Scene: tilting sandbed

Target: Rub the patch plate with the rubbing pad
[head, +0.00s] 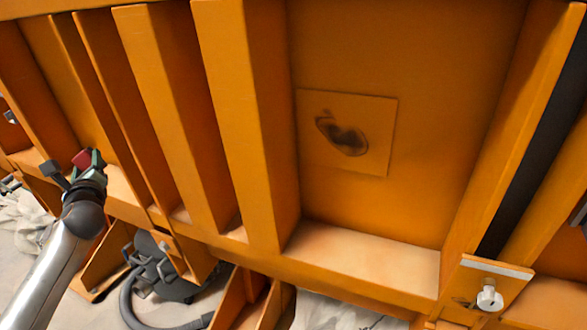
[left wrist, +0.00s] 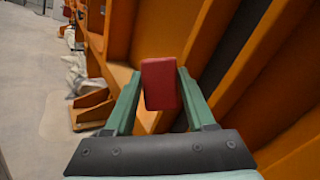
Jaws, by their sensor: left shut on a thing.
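The patch plate (head: 372,115) is a square orange plate on the orange panel, right of centre in the head view. It has a dark smudge (head: 342,135) on its middle. My left gripper (head: 80,165) is at the left of the head view, well away from the plate. It is shut on the rubbing pad, a red block (left wrist: 161,84) held between the green fingers in the left wrist view. The pad also shows as a small dark red shape (head: 82,159) in the head view. The plate cannot be made out in the left wrist view. My right gripper is not in view.
Tall orange ribs (head: 235,110) stand between my left gripper and the plate. An orange ledge (head: 365,262) runs below the plate. Dark equipment with a hose (head: 160,270) lies below.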

